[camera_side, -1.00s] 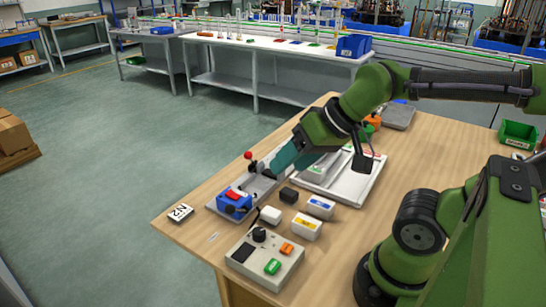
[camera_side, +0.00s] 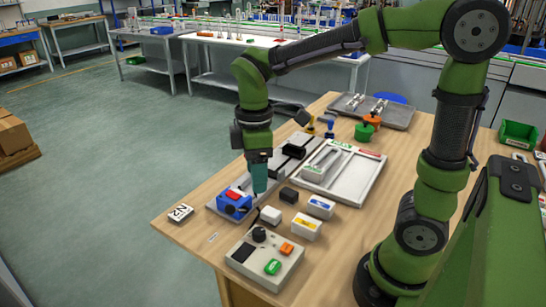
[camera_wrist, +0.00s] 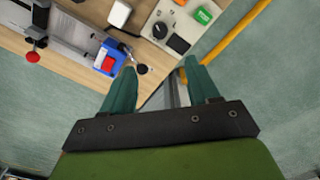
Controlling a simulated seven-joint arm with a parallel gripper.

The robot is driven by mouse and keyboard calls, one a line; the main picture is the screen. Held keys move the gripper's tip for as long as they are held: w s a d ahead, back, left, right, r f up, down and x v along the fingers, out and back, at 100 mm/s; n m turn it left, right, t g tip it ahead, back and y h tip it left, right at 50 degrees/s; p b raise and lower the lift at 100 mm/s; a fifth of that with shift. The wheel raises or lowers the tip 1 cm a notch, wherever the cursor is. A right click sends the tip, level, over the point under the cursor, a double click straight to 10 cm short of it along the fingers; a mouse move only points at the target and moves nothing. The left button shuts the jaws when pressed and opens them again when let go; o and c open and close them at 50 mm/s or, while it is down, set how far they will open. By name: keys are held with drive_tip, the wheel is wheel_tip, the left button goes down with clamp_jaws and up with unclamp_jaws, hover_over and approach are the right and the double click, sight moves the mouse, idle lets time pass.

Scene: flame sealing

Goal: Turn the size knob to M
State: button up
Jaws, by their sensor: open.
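The control box (camera_side: 240,268) is grey and sits at the front of the table, with a dark round knob (camera_side: 259,234), an orange button, a green button and a dark panel. The knob also shows in the wrist view (camera_wrist: 160,30), beyond my fingertips, beside the dark panel. Its size marks are too small to read, so its setting cannot be told. My gripper (camera_side: 258,192) points down with teal fingers, above and behind the knob and apart from it. In the wrist view my gripper (camera_wrist: 158,67) is open, with nothing held between the fingers.
A blue block with a red top (camera_side: 233,203) stands close to the left of my gripper, on a grey rail fixture. White blocks (camera_side: 270,215) and a black block (camera_side: 289,195) stand behind the control box. A white tray (camera_side: 358,191) lies farther back. The table edge is close at the left.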

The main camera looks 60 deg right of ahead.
sight(259, 231)
wheel_tip(259, 231, down, 16)
idle(0.4)
drive_tip(key=shift+c, duration=0.4)
drive_tip(key=c, duration=1)
